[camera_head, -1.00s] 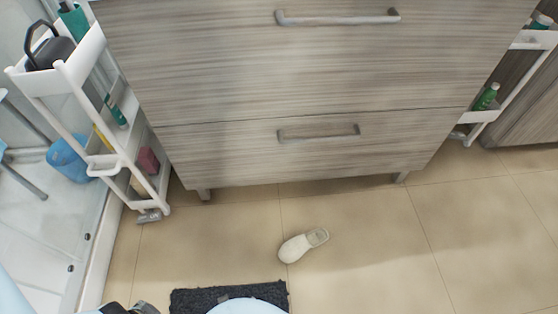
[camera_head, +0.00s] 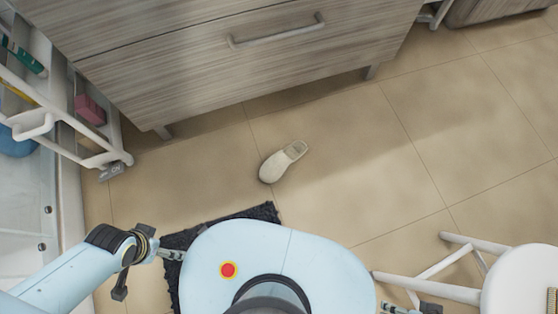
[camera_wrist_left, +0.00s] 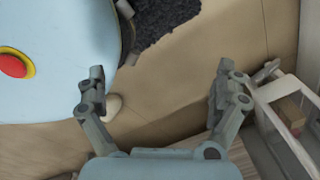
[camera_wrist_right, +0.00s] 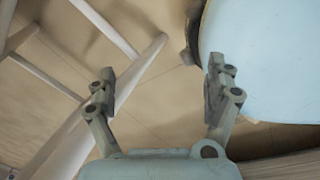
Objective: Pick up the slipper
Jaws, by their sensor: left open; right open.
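A single cream slipper (camera_head: 283,161) lies on the tiled floor in the head view, between the wooden cabinet and my base. Its open end points up and right. In the left wrist view part of the slipper (camera_wrist_left: 113,106) shows beside the left finger, apart from it and lower down on the floor. My left gripper (camera_wrist_left: 157,85) is open and empty; in the head view it is at the lower left, over the dark mat. My right gripper (camera_wrist_right: 160,80) is open and empty, above the floor near white stool legs.
A wooden drawer cabinet (camera_head: 240,70) stands behind the slipper. A white cart (camera_head: 60,125) is at the left. A dark mat (camera_head: 190,238) lies partly under my base. A white stool (camera_head: 520,280) stands at lower right. Floor right of the slipper is clear.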

